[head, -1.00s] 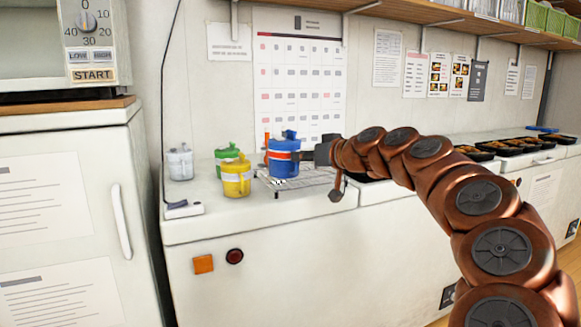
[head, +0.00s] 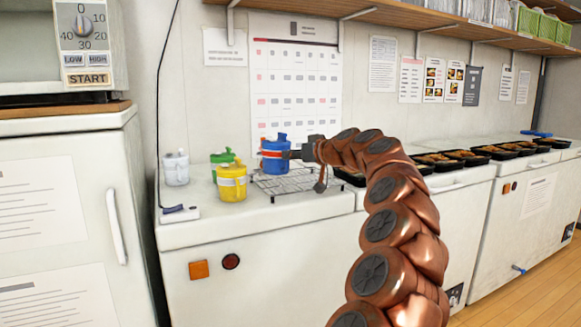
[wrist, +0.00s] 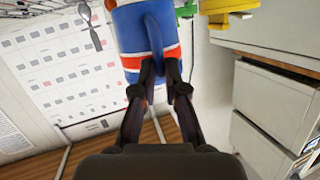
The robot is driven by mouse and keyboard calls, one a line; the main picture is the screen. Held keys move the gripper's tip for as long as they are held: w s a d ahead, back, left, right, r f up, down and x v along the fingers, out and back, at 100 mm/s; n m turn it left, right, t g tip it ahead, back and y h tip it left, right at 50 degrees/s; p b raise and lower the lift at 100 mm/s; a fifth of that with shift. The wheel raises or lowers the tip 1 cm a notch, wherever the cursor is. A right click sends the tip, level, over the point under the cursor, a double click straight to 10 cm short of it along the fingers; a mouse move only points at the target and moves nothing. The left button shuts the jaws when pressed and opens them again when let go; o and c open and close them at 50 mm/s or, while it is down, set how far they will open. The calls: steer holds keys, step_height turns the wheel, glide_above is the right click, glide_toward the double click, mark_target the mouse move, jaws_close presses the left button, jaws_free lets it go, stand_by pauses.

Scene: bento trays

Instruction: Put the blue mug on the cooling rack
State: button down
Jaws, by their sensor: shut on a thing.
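The blue mug (head: 276,156), with a red and white band, is upright at the back left edge of the wire cooling rack (head: 290,184) in the head view. My gripper (head: 300,153) reaches it from the right. In the wrist view my gripper (wrist: 165,82) is shut on the handle of the blue mug (wrist: 140,38). The mug's lower part appears at or just above the rack's left end. I cannot tell whether its base touches the wires.
A yellow mug (head: 233,183), a green mug (head: 222,158) and a white mug (head: 176,168) stand left of the rack. Filled black bento trays (head: 465,158) line the counter at right. A calendar (head: 294,75) hangs behind. The rack's front and middle are bare.

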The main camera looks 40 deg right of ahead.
steer(key=shift+w+d, duration=0.75)
steer(key=shift+w, duration=0.3)
steer(key=shift+f, duration=0.1)
steer(key=shift+f+b, duration=0.55)
steer(key=shift+f, duration=1.15)
steer(key=c, duration=1.2)
jaws_free()
steer(key=p+v, duration=0.1)
steer(key=v, duration=1.1)
